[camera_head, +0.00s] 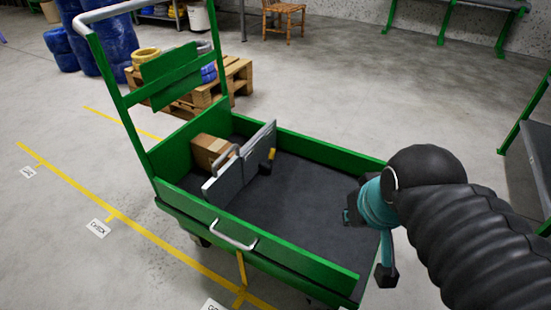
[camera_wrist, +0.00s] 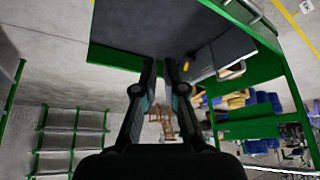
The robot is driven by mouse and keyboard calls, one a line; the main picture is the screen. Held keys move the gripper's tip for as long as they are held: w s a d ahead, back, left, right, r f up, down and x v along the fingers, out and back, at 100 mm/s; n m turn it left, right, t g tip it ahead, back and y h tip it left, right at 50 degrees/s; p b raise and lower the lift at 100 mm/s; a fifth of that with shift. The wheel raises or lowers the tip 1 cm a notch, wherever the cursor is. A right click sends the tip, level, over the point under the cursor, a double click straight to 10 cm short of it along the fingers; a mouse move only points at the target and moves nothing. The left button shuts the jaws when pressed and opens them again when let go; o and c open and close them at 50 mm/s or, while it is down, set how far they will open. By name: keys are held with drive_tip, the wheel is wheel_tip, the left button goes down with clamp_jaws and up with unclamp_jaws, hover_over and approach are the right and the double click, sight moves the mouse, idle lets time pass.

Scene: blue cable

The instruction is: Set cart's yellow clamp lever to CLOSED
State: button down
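The green cart (camera_head: 300,265) stands at the centre of the head view with a dark bed. A grey divider plate (camera_head: 240,165) stands across the bed. The yellow clamp lever (camera_head: 272,154) is a small yellow-tipped piece at the divider's right face, above a black part. A small yellow spot by the divider in the wrist view (camera_wrist: 186,67) looks like the same lever. Its set position is too small to read. My gripper (camera_head: 368,245) is at the cart's right end, well apart from the lever. Its two fingers (camera_wrist: 162,66) stand apart with nothing between them.
A cardboard box (camera_head: 209,150) sits behind the divider. The cart's green side walls and push handle (camera_head: 108,10) rise around the bed. A pallet (camera_head: 235,80) and blue barrels (camera_head: 105,35) are behind. The bed right of the divider is clear.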

drive_tip(key=w+a+f+m+g+y+b, duration=0.1)
drive_tip(key=w+a+f+m+y, duration=0.15)
drive_tip(key=w, duration=0.75)
drive_tip(key=w+a+f+m+g+y+b, duration=0.15)
drive_tip(key=w+a+f+y, duration=0.25)
drive_tip(key=w, duration=0.6)
drive_tip(key=w+a+f+m+y+b, duration=0.2)
drive_tip(key=w+a+f+y, duration=0.15)
drive_tip(key=w, duration=0.65)
drive_tip(key=w+d+f+m+t+y, duration=0.1)
drive_tip(key=w+d+f+m+t, duration=0.1)
drive_tip(key=w+f, duration=0.5)
drive_tip(key=w+d+f+m+t+y+b, duration=0.1)
drive_tip(key=w+d+f+m+t, duration=0.2)
drive_tip(key=w+f, duration=0.3)
drive_tip(key=w+d+f+m+t+y+b, duration=0.1)
drive_tip(key=w+d+f+m+t, duration=0.1)
drive_tip(key=w+f, duration=0.5)
drive_tip(key=shift+w+d+f+m, duration=0.15)
drive_tip(key=shift+d+f+m, duration=0.3)
drive_tip(key=shift+f, duration=0.3)
drive_tip(key=shift+w+d+f+m, duration=0.15)
drive_tip(key=shift+d+f+m, duration=0.25)
drive_tip(key=shift+f, duration=0.3)
drive_tip(key=shift+a, duration=0.1)
